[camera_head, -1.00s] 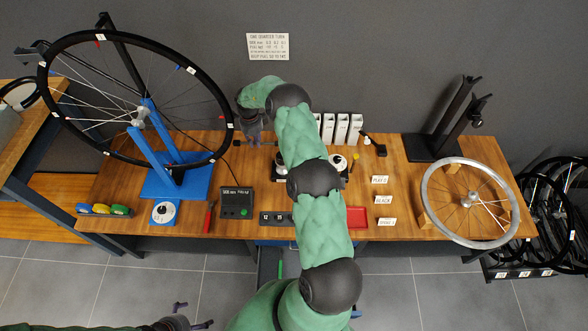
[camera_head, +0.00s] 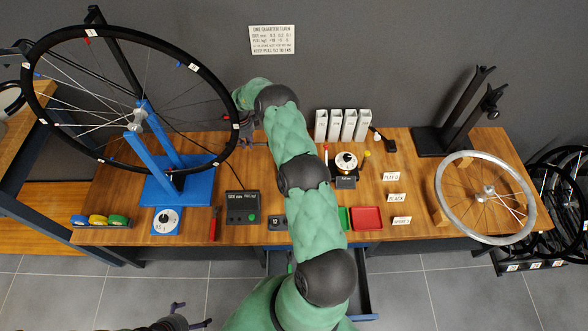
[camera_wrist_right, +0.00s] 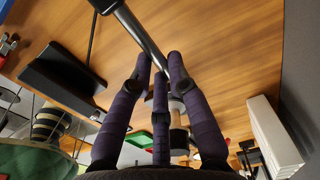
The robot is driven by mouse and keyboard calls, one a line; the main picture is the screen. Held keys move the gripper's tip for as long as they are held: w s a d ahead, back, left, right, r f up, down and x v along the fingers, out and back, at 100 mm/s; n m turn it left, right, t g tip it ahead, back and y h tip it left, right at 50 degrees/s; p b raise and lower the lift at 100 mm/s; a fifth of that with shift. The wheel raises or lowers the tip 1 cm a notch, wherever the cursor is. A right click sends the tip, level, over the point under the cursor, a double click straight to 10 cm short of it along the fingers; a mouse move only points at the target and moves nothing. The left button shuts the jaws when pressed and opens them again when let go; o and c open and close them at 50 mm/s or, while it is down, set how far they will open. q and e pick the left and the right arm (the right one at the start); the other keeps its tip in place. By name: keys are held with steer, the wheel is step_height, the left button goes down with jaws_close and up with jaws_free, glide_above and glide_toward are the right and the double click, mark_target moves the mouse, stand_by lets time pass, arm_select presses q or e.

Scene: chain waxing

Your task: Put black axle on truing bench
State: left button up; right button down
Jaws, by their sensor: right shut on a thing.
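My right gripper (camera_head: 246,131) is over the back of the wooden bench (camera_head: 400,223), just right of the black-rimmed wheel. In the wrist view its purple fingers (camera_wrist_right: 158,85) are closed around a dark rod with a grey shine, taken as the black axle (camera_wrist_right: 146,38). The rod runs to the upper left and has a black end piece. Whether it touches the bench top cannot be told. My left gripper (camera_head: 185,318) is at the bottom edge of the head view, fingers spread, apart from everything.
A blue truing stand (camera_head: 165,190) holds the black-rimmed wheel (camera_head: 212,70) at left. White boxes (camera_head: 335,126), a dial gauge (camera_head: 346,162), a red tray (camera_head: 367,218) and name cards (camera_head: 397,198) stand right of my arm. A silver wheel (camera_head: 446,213) lies at right.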

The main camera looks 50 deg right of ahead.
mark_target(251, 161)
step_height(251, 161, down, 10)
steer(key=b, duration=0.3)
steer(key=shift+r, duration=0.1)
stand_by(0.3)
steer(key=shift+f+b, duration=0.2)
steer(key=shift+b, duration=0.1)
steer(key=c, duration=1.2)
jaws_free()
steer(key=shift+r, duration=0.1)
steer(key=shift+r+p, duration=0.25)
steer(key=shift+p, duration=0.05)
step_height(251, 161, up, 12)
steer(key=p, duration=0.3)
steer(key=shift+f+p, duration=0.15)
steer(key=shift+p, duration=0.2)
